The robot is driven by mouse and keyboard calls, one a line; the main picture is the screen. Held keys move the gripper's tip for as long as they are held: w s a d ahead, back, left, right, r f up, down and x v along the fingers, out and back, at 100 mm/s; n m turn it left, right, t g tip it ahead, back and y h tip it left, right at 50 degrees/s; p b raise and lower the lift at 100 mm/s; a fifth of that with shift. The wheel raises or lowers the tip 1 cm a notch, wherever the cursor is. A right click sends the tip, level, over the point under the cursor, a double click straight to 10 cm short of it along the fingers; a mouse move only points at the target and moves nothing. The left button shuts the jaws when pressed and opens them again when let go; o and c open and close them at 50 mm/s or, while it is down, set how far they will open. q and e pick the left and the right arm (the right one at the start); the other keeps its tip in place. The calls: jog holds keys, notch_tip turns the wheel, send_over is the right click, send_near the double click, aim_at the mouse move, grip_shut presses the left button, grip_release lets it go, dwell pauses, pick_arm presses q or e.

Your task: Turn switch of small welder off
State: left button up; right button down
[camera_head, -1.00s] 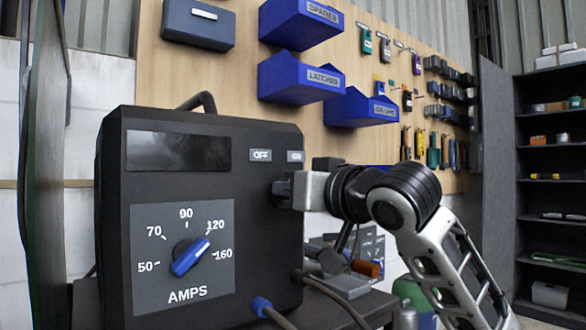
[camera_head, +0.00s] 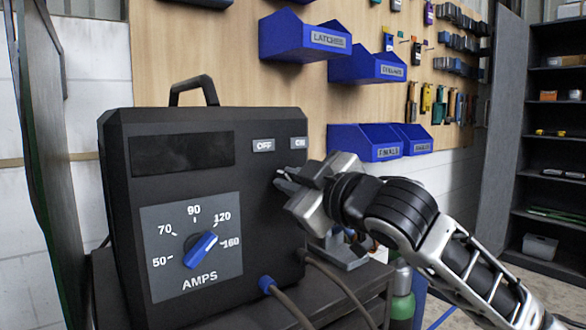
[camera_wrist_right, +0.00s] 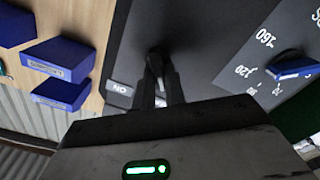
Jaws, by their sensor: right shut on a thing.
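The small welder (camera_head: 130,250) is a black box with a top handle, standing on a dark surface in the head view. Its front has an OFF label (camera_head: 263,145) and an ON label (camera_head: 299,143). My right gripper (camera_head: 284,179) is just below these labels, tilted, with its fingertips pointing up and left at the panel. In the right wrist view, its fingers (camera_wrist_right: 162,82) are shut on a small dark switch (camera_wrist_right: 154,56) near the ON label (camera_wrist_right: 121,88). The fingers mostly hide the switch, so its exact angle is unclear. My left gripper is not in view.
A blue AMPS knob (camera_head: 201,249) sits lower on the welder's front. Cables (camera_head: 335,290) leave its lower right. Blue bins (camera_head: 365,142) and tools hang on a wooden board behind. A dark shelf (camera_head: 510,210) stands at the right.

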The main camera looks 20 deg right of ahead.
dwell(0.5)
jog(key=c, duration=1.5)
grip_release()
jog(key=shift+o, duration=0.2)
